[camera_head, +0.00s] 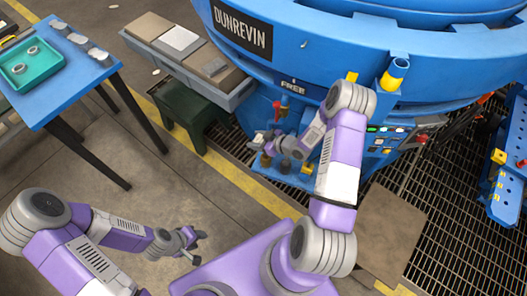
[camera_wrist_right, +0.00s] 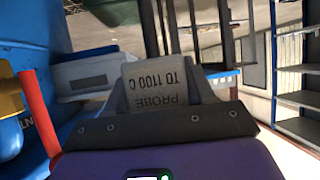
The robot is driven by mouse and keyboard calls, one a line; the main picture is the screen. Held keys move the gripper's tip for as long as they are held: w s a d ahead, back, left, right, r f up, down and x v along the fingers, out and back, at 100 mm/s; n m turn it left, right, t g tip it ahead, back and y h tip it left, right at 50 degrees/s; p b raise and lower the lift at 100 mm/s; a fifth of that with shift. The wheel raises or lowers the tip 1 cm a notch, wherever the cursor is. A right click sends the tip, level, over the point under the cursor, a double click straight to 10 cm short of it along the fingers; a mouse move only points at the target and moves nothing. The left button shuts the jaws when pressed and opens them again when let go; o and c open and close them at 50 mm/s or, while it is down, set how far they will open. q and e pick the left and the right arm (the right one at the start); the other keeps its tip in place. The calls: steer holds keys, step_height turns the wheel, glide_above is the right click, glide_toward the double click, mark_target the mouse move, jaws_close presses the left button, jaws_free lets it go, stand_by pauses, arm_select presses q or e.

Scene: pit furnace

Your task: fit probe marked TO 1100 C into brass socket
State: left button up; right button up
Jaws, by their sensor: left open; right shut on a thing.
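My right gripper (camera_head: 262,142) is at the front of the blue furnace, just above a small blue shelf. It is shut on the probe; in the right wrist view the probe's pale tag (camera_wrist_right: 158,85) reads "PROBE TO 1100 C" upside down. The probe's tip is hidden. A yellow, brass-coloured fitting (camera_head: 307,168) sits at the right end of the shelf; I cannot tell whether it is the brass socket. A brass-coloured part (camera_wrist_right: 10,100) also shows at the left of the right wrist view. My left gripper (camera_head: 192,242) is open and empty above the floor.
Red-handled levers (camera_head: 277,108) stand close to my right gripper. A control panel (camera_head: 388,138) is to the right. A grey tray (camera_head: 222,92) with plates, a dark green stool (camera_head: 190,112) and a blue table (camera_head: 70,85) with a teal tray stand left. Open floor surrounds my left gripper.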

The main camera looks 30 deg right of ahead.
steer(key=shift+m+t+h, duration=0.3)
steer(key=shift+m+h, duration=0.5)
steer(key=d+f+b, duration=0.1)
steer(key=f, duration=0.1)
steer(key=d+f+b, duration=0.1)
steer(key=f, duration=0.1)
steer(key=w+d+f, duration=0.1)
steer(key=f, duration=0.2)
steer(key=shift+d+b, duration=0.1)
steer(key=shift+b, duration=0.3)
steer(key=shift+f+b, duration=1.9)
steer(key=shift+f, duration=0.8)
arm_select(q)
step_height(320, 180, down, 8)
arm_select(e)
steer(key=shift+f, duration=0.6)
steer(key=o, duration=0.9)
steer(key=shift+c, duration=0.2)
steer(key=shift+p+v, duration=1)
steer(key=shift+v, duration=0.85)
arm_select(q)
steer(key=shift+r+p, duration=1.6)
steer(key=shift+r, duration=0.95)
arm_select(e)
steer(key=v, duration=0.7)
steer(key=shift+s, duration=0.2)
steer(key=shift+d, duration=0.1)
